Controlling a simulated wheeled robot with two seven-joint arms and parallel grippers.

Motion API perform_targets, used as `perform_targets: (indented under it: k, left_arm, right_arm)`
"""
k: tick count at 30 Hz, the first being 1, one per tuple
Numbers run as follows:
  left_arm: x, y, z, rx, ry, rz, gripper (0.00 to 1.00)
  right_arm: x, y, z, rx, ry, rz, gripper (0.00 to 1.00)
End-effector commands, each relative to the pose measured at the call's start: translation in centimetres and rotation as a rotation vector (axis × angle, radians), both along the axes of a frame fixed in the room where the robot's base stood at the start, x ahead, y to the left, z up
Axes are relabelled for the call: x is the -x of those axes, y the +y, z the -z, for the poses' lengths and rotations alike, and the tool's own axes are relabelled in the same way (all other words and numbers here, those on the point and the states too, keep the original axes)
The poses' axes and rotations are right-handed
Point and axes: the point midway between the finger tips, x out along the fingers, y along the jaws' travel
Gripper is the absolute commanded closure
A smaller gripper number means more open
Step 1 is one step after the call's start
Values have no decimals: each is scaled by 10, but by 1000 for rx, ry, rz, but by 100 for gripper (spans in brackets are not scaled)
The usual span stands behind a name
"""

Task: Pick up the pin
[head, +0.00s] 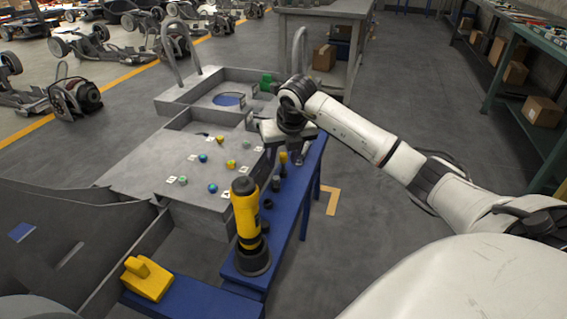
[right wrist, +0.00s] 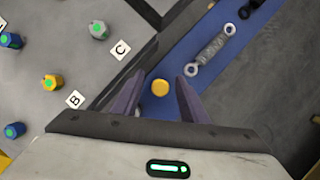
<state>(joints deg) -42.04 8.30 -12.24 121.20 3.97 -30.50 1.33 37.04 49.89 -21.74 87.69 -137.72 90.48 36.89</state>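A pin with a round yellow top (head: 283,157) stands on the narrow blue bench (head: 308,185) beside the grey chassis. In the right wrist view the yellow top (right wrist: 160,87) shows between my two fingers, with clear gaps on both sides. My right gripper (right wrist: 159,82) is open and points down over it; it also shows in the head view (head: 287,153) above the bench. The fingers do not visibly touch the pin, and its lower part is partly hidden. My left gripper is not in view.
A yellow and black power tool (head: 246,215) stands upright on the bench, near several dark sockets (head: 267,203). A grey link with ringed ends (right wrist: 211,48) lies beside the right finger. The chassis panel (head: 140,175) carries colored studs and letter cards. A yellow block (head: 147,279) sits at front.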

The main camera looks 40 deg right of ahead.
Motion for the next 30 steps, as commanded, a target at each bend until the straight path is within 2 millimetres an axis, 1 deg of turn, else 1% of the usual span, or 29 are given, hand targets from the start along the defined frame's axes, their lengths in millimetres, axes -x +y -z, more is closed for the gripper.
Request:
perform_targets:
  k: [5, 6, 11, 12, 13, 20, 23, 26, 30]
  left_arm:
    - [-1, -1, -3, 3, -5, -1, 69]
    - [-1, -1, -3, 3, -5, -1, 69]
    - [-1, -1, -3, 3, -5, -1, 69]
    - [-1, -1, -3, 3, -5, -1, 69]
    - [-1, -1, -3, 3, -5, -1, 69]
    - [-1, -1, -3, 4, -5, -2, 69]
    - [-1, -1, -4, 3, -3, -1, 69]
    - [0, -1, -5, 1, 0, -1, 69]
    - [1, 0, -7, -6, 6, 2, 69]
  right_arm:
    - [0, 0, 0, 0, -1, 0, 60]
    - [0, 0, 0, 0, -1, 0, 62]
    - [0, 0, 0, 0, -1, 0, 89]
    - [0, 0, 0, 0, -1, 0, 96]
    - [0, 0, 0, 0, -1, 0, 100]
    - [0, 0, -1, 0, -2, 0, 100]
    - [-1, -1, -7, 1, -4, 1, 100]
    - [-2, -1, -22, 2, -7, 1, 100]
    - [-2, -1, -52, 2, -7, 1, 100]
